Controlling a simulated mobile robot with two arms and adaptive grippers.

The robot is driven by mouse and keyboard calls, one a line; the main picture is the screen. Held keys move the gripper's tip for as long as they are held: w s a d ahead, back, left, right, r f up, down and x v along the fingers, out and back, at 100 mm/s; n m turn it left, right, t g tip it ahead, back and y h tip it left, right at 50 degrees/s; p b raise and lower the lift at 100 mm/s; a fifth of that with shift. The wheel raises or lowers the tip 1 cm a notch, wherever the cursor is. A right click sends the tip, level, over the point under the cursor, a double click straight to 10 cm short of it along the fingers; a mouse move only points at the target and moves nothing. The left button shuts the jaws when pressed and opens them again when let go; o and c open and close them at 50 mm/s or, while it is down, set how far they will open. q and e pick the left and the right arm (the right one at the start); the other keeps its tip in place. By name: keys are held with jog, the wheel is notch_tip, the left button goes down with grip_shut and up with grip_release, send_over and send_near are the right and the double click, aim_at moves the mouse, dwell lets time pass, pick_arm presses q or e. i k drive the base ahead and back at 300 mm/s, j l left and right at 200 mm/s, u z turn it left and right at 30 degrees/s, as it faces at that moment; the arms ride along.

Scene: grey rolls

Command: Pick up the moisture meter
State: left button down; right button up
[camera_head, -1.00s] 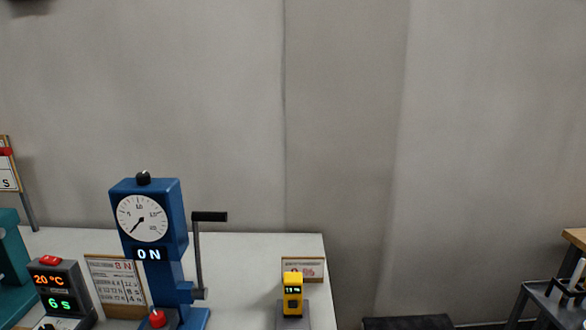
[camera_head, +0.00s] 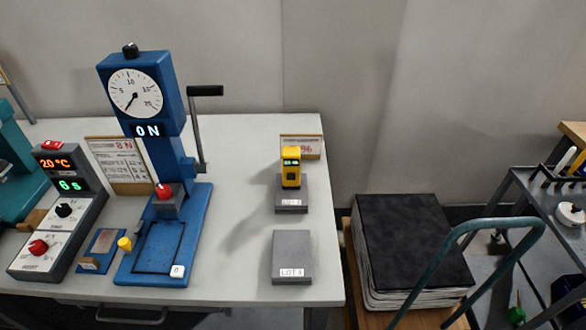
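The moisture meter (camera_head: 291,167) is a small yellow upright device with a dark face and a small lit display. It stands on a grey block (camera_head: 291,200) near the back right of the white table, in front of a small framed card (camera_head: 312,146). Neither of my grippers shows in the head view.
A blue press (camera_head: 160,200) with a dial and a black-handled lever stands left of the meter. A grey control box (camera_head: 60,215) is further left. A grey block marked LOT (camera_head: 292,255) lies in front. Right are a dark-topped stack (camera_head: 410,240) and a teal handle rail (camera_head: 460,235).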

aim_at(291, 156)
jog(key=j+z, duration=0.2)
jog(key=j, duration=0.25)
jog(key=k+j+z, duration=0.15)
jog(key=j, duration=0.3)
jog(key=j+z, duration=0.2)
jog(key=j, duration=0.25)
jog(key=k+j+z, duration=0.2)
jog(key=j, duration=0.25)
jog(key=i, duration=0.1)
